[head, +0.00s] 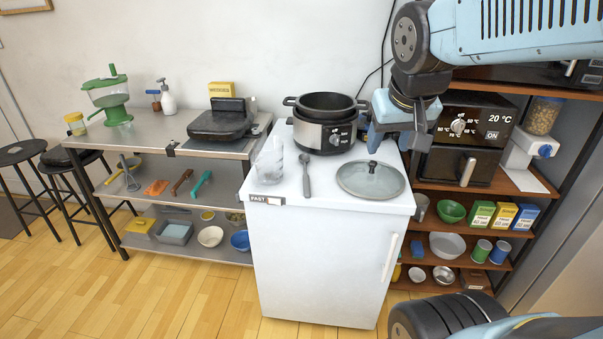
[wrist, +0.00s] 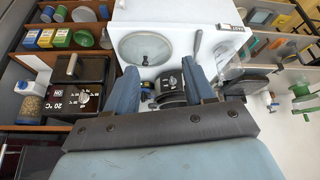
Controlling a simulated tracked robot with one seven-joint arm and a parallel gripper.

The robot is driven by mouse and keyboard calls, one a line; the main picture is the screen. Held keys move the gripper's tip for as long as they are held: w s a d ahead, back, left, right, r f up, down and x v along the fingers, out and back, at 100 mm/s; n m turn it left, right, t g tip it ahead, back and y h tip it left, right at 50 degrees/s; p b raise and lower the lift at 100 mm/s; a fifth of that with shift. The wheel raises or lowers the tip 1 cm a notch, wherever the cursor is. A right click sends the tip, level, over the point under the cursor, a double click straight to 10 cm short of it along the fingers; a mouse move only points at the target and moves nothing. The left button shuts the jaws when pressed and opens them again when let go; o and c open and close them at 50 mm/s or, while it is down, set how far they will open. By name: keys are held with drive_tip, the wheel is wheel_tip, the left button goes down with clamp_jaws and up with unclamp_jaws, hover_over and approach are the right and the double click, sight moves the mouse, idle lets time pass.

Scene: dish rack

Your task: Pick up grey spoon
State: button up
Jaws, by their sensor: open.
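The grey spoon (head: 305,174) lies on the white cabinet top (head: 285,200), between a clear glass (head: 269,160) and a pot lid with a glass centre (head: 371,180). In the wrist view the spoon (wrist: 196,47) shows beyond my fingers, to the right of the lid (wrist: 145,47). My gripper (head: 388,138) is in the air near the right back of the cabinet, right of the cooker. In the wrist view its two blue fingers (wrist: 160,92) are apart, with nothing held between them.
A silver cooker with a black pot (head: 325,120) stands at the back of the cabinet. A metal shelf (head: 180,140) with a grill is at the left. A wooden shelf with an air fryer (head: 466,140) stands close at the right. The cabinet top's front strip is mostly clear.

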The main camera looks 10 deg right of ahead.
drive_tip(key=w+a+f, duration=0.2)
drive_tip(key=w+f, duration=0.1)
drive_tip(key=w, duration=0.4)
drive_tip(key=w+a+f, duration=0.2)
drive_tip(key=w+f, duration=0.1)
drive_tip(key=w, duration=0.5)
drive_tip(key=g, duration=0.1)
approach(307, 184)
drive_tip(key=f, duration=0.1)
drive_tip(key=w+f, duration=0.1)
drive_tip(key=shift+w+f+m, duration=0.2)
drive_tip(key=shift+f+m, duration=0.15)
drive_tip(key=shift+m, duration=0.05)
drive_tip(key=shift+x, duration=2.7)
drive_tip(key=shift+s+d, duration=0.1)
drive_tip(key=shift+c, duration=0.4)
drive_tip(key=shift+f, duration=0.1)
clamp_jaws()
